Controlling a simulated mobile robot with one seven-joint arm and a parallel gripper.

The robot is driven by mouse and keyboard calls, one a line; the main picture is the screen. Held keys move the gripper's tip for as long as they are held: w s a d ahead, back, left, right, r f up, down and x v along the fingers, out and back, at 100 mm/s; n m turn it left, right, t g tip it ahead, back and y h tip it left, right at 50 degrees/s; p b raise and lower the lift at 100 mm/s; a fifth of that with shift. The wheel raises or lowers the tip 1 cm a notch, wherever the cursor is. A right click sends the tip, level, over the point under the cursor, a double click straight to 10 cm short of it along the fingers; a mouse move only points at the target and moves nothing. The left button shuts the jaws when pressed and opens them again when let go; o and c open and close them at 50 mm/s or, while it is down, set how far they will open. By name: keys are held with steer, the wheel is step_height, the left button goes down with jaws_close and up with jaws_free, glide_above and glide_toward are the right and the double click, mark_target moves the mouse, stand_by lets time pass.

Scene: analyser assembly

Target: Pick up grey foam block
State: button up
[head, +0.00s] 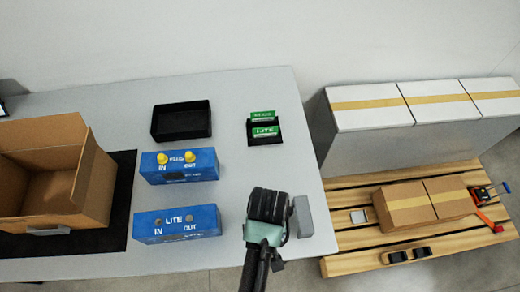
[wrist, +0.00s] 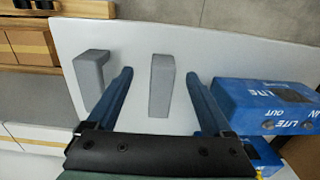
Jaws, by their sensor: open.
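Two grey blocks show in the wrist view on the light table. One plain, long grey block (wrist: 161,88) lies between my open fingers in the picture. The other grey block (wrist: 88,72), with an angled end, lies outside the left finger. My gripper (wrist: 158,76) is open with nothing held; its two blue fingers stand apart either side of the plain block, with no clear contact. In the head view, my gripper (head: 267,215) is over the table's right part, and a grey block (head: 303,216) shows just right of it. The other block is hidden there, apparently behind my gripper.
Blue LITE box (head: 177,224) and blue box with yellow knobs (head: 178,166) stand left of my gripper. A black tray (head: 181,121), green-labelled packs (head: 264,128) and an open cardboard box (head: 50,130) are on the table. A pallet (head: 350,240) stands right, beyond the table edge.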

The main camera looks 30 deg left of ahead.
step_height(320, 180, down, 3)
steer(key=shift+r, duration=0.2)
steer(key=shift+w+a+f, duration=0.1)
steer(key=shift+a+f, duration=0.15)
steer(key=shift+f, duration=1.05)
steer(key=shift+w+a+f, duration=0.1)
steer(key=shift+a+f, duration=0.1)
steer(key=shift+f, duration=1.05)
jaws_close()
steer(key=shift+r, duration=0.15)
